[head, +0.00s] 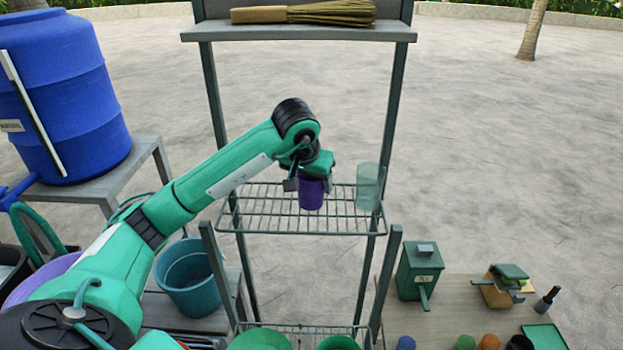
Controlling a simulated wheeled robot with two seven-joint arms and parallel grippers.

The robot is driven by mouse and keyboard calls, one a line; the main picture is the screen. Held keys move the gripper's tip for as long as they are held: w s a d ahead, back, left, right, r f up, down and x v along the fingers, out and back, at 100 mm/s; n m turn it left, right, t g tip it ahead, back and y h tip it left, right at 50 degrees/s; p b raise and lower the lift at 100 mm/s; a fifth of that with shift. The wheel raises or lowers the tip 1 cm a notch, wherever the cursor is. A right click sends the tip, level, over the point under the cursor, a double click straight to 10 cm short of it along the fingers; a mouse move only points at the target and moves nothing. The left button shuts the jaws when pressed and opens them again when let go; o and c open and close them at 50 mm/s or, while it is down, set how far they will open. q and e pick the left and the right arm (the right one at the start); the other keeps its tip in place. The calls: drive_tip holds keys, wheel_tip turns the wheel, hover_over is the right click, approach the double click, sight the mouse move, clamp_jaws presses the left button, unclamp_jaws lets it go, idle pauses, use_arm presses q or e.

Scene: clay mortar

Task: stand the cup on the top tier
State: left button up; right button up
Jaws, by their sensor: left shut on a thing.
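My left gripper (309,176) is shut on a purple cup (311,195) and holds it upright. The cup is at the upper wire tier (262,218) of the rack. I cannot tell whether its base touches the wires. A translucent green tumbler (369,187) stands on the right end of the same tier, a short gap to the right of the cup. The gripper's fingers hide the cup's upper part. My right gripper is not in view.
A lower wire tier (305,330) holds green bowls (259,340). Above, a shelf (300,32) carries a broom (335,12). A blue barrel (70,95) and a teal bucket (189,278) stand left. A low table (455,312) at right holds small boxes and balls. The upper tier's left part is bare.

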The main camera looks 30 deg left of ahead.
use_arm(q)
drive_tip(key=shift+f, duration=0.2)
drive_tip(key=o, duration=1)
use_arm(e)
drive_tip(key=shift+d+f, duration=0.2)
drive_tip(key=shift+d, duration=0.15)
use_arm(q)
drive_tip(key=shift+r, duration=0.1)
drive_tip(key=shift+r, duration=0.1)
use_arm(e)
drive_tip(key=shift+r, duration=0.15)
